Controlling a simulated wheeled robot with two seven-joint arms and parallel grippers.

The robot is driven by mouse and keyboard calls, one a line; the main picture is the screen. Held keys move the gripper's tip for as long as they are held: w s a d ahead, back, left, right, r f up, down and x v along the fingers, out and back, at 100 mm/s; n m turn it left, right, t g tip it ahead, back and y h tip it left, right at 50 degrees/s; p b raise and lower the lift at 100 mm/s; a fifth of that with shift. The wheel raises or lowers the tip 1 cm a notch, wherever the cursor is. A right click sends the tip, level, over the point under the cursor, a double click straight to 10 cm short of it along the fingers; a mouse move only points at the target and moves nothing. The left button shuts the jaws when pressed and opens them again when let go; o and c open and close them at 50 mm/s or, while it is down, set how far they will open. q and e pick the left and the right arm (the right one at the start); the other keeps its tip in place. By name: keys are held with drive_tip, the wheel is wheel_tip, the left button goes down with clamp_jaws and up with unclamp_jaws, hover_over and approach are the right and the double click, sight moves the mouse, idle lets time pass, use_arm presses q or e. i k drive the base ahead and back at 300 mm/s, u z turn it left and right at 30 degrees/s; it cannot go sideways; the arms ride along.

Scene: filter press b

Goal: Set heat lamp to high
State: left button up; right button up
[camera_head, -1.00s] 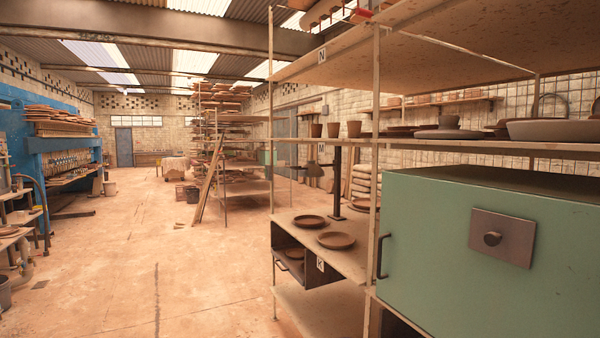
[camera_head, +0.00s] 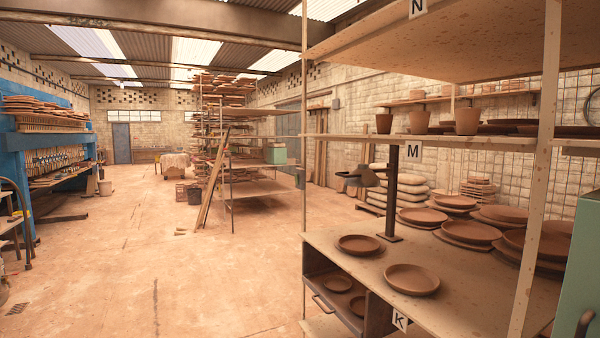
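A dark lamp-like fixture, which looks like the heat lamp (camera_head: 392,190), stands on the middle shelf in the head view. It has an upright post on a flat base, and its grey head (camera_head: 364,177) reaches out to the left. Its control and setting are too small to make out. Neither of my grippers is in view.
The shelf rack (camera_head: 546,170) fills the right side, with terracotta plates (camera_head: 411,279) around the lamp and cups (camera_head: 467,121) above. A green cabinet (camera_head: 582,265) is at the right edge. A blue press (camera_head: 28,160) stands left. The floor (camera_head: 150,240) between is clear.

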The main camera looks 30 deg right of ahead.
sight(362, 176)
drive_tip(key=z, duration=0.35)
drive_tip(key=i, duration=2.1)
drive_tip(key=z, duration=0.55)
